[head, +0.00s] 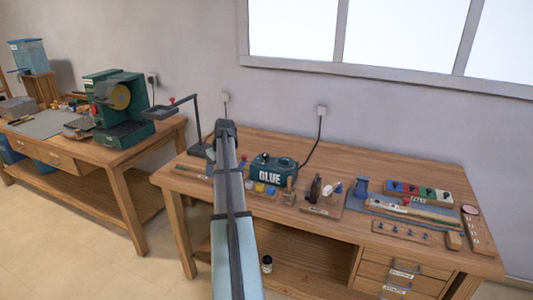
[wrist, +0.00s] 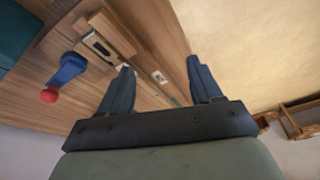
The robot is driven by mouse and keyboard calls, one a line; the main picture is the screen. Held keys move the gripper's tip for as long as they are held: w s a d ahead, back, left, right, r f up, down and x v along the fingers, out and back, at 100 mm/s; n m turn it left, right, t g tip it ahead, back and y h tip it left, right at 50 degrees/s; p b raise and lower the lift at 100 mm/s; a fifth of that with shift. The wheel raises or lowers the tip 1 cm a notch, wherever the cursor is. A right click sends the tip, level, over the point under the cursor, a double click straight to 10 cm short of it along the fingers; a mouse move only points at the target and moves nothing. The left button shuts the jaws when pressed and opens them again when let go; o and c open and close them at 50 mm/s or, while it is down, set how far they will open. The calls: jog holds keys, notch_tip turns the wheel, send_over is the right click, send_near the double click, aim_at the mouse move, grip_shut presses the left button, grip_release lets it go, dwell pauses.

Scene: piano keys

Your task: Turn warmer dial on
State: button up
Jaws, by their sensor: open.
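The glue warmer (head: 270,174) is a dark green box with a white "GLUE" label. In the head view it sits on the workbench just right of my arm. Its dial is too small to make out. My gripper (head: 226,130) is at the far end of my arm, left of the warmer in the picture; its fingers are not clear there. In the wrist view my gripper (wrist: 160,65) has its two blue-grey fingers spread apart with nothing between them. A dark teal surface shows at that view's top left corner; I cannot tell if it is the warmer.
A black lamp-like stand (head: 198,125) is left of my gripper. A blue piece with a red knob (wrist: 49,95) and a wooden block (wrist: 103,42) are near the fingers. Tools crowd the bench's right side.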

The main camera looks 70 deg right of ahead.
jog(key=s+d+r, duration=0.7)
jog(key=s+d, duration=0.3)
jog(key=d, duration=0.1)
jog(key=h, duration=0.1)
send_near(265, 154)
jog(key=shift+m, duration=0.3)
jog(key=x, duration=0.8)
jog(key=shift+s+a+f, duration=0.1)
jog(key=shift+s, duration=0.05)
jog(key=shift+c, duration=0.4)
jog(key=c, duration=0.9)
jog(key=shift+c, duration=0.2)
